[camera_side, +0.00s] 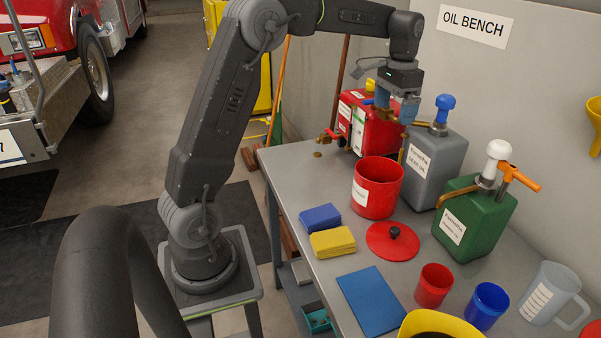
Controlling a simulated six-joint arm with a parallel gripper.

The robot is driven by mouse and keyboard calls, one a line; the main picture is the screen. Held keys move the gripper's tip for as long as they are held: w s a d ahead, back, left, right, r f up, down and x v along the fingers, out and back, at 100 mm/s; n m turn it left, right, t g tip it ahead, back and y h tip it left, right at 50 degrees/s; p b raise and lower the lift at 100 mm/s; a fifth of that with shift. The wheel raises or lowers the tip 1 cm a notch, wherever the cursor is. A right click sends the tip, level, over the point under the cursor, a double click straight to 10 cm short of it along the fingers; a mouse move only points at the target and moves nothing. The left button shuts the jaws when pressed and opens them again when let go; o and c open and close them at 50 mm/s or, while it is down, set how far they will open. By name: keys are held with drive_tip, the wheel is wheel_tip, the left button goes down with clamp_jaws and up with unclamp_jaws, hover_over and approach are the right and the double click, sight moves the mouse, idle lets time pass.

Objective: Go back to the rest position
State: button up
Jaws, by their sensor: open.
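My gripper (399,110) points down above the back part of the bench, in front of the red pump can (374,133) and near the grey pump can (434,165) with its blue knob. Its jaws are open, and I see nothing held between them. The fingertips partly cover the red can, and I cannot tell whether they touch it. A green pump can (473,222) with a white knob and orange spout stands farther right.
On the grey bench (290,170) are a red tub (377,188), its red lid (392,241), blue and yellow sponges (333,242), a blue mat (370,301), red and blue cups (487,304), a measuring jug (547,296) and a yellow bowl (440,322). A wall stands behind.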

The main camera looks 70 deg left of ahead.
wheel_tip(320, 180, up, 2)
drive_tip(key=shift+r, duration=0.15)
idle(0.3)
drive_tip(key=s+d+r+t, duration=0.3)
drive_tip(key=s+d, duration=0.8)
drive_tip(key=s, duration=0.2)
drive_tip(key=s+d+f+t, duration=0.1)
drive_tip(key=s+d+f, duration=0.1)
drive_tip(key=s, duration=0.4)
drive_tip(key=s+d+f+t, duration=0.1)
drive_tip(key=s+d+f, duration=0.2)
drive_tip(key=s, duration=0.4)
drive_tip(key=shift+d+f+t, duration=0.3)
drive_tip(key=shift+f, duration=0.3)
